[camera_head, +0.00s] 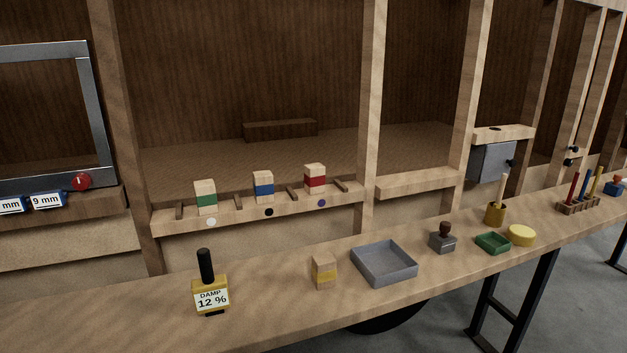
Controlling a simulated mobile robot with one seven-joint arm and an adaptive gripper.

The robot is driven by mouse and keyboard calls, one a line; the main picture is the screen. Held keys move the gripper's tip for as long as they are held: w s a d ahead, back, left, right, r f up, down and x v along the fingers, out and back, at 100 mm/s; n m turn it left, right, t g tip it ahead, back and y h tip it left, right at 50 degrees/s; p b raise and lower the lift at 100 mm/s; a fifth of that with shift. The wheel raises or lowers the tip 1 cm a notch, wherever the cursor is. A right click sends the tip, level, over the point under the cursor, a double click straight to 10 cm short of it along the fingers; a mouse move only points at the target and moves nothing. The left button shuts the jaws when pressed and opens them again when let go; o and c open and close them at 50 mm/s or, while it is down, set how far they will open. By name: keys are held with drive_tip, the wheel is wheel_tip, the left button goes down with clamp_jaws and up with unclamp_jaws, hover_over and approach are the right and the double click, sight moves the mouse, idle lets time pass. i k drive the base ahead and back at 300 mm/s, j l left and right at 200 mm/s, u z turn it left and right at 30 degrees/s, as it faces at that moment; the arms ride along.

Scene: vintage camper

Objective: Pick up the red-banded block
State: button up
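The red-banded block (315,179) is a pale wooden block with a red band around its middle. It stands upright on a wooden ledge (275,217) on the camper's frame, at the right end of a row. Small dark dividers stand on either side of it, and a purple dot is on the ledge front below it. A blue-banded block (263,187) and a green-banded block (205,197) stand to its left on the same ledge. My gripper is not in view.
A green tray (492,243) and a yellow disc (521,235) lie further right. A wooden post (370,110) rises right of the ledge.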

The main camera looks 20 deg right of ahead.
sight(315, 176)
drive_tip(key=i+l+z, duration=0.15)
drive_tip(key=i, duration=0.4)
drive_tip(key=z, duration=1.5)
